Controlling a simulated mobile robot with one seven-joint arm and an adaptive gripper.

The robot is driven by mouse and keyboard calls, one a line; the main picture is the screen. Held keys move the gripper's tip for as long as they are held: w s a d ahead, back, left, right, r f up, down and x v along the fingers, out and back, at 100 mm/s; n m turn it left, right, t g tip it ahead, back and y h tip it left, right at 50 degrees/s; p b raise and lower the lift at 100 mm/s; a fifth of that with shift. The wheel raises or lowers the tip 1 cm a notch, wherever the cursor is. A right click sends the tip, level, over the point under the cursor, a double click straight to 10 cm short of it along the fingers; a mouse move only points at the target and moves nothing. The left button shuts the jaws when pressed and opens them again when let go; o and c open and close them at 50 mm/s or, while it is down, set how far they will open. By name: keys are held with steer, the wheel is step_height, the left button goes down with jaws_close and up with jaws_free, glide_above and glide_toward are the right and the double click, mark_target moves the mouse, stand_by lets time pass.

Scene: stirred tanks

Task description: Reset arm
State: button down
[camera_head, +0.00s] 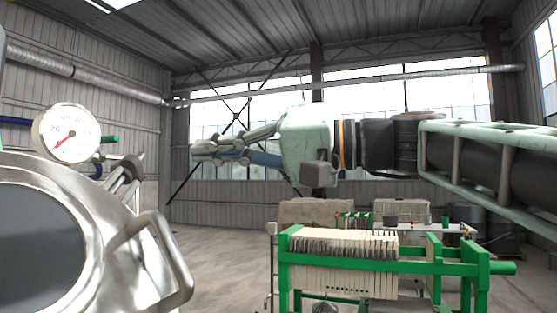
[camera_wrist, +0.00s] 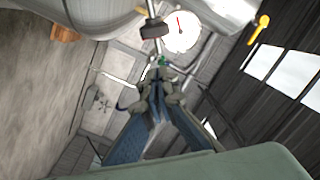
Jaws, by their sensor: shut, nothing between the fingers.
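My gripper (camera_head: 205,150) is held out level in mid-air, pointing left across the head view. My arm reaches in from the right edge. The gripper's fingers are shut with nothing between them. In the wrist view, the gripper (camera_wrist: 162,80) shows at the centre, its fingers together and pointing up the picture. It appears apart from the tank (camera_head: 50,240) at the left of the head view. The tank is shiny metal with a dark round window and a loop handle (camera_head: 160,265). A white round gauge (camera_head: 68,133) with a red needle sits above it.
A green-framed filter press (camera_head: 365,280) with pale plates stands below my arm. A grey-white table (camera_head: 430,228) is behind it. Bare floor (camera_head: 220,250) lies between the tank and the press. In the wrist view, a yellow handle (camera_wrist: 259,28) shows at the upper right.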

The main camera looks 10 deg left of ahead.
steer(key=shift+d+r, duration=0.15)
steer(key=shift+d, duration=1.2)
steer(key=shift+d+r, duration=0.1)
steer(key=shift+d, duration=1.25)
